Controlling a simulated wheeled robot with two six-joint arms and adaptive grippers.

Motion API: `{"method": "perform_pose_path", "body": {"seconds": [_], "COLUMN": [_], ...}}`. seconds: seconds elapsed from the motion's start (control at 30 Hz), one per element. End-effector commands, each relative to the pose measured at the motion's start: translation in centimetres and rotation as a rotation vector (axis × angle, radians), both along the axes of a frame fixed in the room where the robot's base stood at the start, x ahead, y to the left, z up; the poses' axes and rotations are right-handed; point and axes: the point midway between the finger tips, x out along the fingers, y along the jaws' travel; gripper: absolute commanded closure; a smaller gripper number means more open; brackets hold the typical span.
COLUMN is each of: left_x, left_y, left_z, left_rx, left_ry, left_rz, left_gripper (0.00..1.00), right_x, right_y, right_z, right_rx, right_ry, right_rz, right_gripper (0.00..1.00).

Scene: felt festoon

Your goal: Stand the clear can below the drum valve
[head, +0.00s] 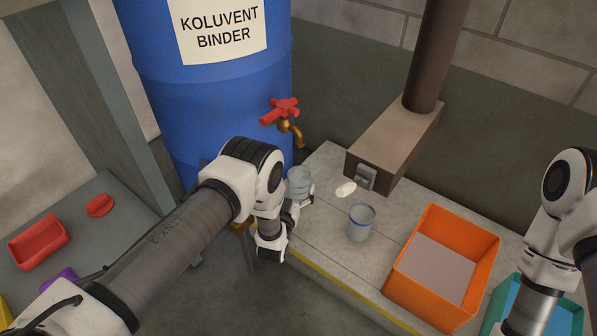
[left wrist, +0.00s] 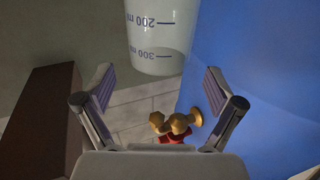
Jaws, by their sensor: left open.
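The drum valve (head: 289,125), a brass spout with a red handle, sticks out of the blue drum (head: 215,105). It also shows at the bottom of the left wrist view (left wrist: 176,124). A clear can (head: 299,180) is just under the spout in the head view. In the left wrist view the can (left wrist: 160,40) has volume marks and lies ahead, between the fingers' lines. My left gripper (head: 300,206) is open beside the can; no finger visibly presses on it. The can's base is partly hidden by the gripper. My right arm is at the right edge; its gripper is out of frame.
A second clear cup with a blue rim (head: 361,222) stands on the grey bench (head: 325,240). A white piece (head: 346,189) lies behind it, near a brown box on a post (head: 395,145). An orange bin (head: 440,262) and a teal bin (head: 565,318) are at right. Red items (head: 40,243) lie at left.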

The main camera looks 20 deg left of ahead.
Motion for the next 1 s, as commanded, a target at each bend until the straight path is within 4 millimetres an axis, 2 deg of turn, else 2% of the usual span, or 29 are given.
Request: {"method": "perform_pose_path", "body": {"seconds": [0.03,0.1,0.2,0.3,0.43,1.0], "left_x": [-1.4,-3.3,-5.4,-6.7,-7.3,-7.3], "left_y": [-0.1,-0.1,-0.2,-0.3,-0.3,-0.3], "left_z": [0.7,0.6,0.5,0.3,0.1,0.1], "left_rx": [0.001,0.001,0.0,-0.001,-0.001,0.0], "left_ry": [0.006,0.005,0.004,0.002,0.0,-0.001], "left_rz": [-0.001,0.0,0.0,0.0,0.0,0.0], "left_gripper": [0.07,0.07,0.07,0.07,0.07,0.07], "right_x": [0.0,-0.1,-0.2,-0.2,-0.2,-0.2], "right_y": [0.0,0.0,0.1,0.1,0.1,0.1], "right_z": [1.5,2.3,3.1,3.4,3.4,3.4], "right_rx": [0.0,0.0,0.001,0.001,0.001,0.001], "right_ry": [0.001,0.003,0.004,0.005,0.006,0.005], "right_rz": [0.002,0.004,0.006,0.007,0.008,0.007], "right_gripper": [0.6,0.6,0.6,0.6,0.6,0.6]}}
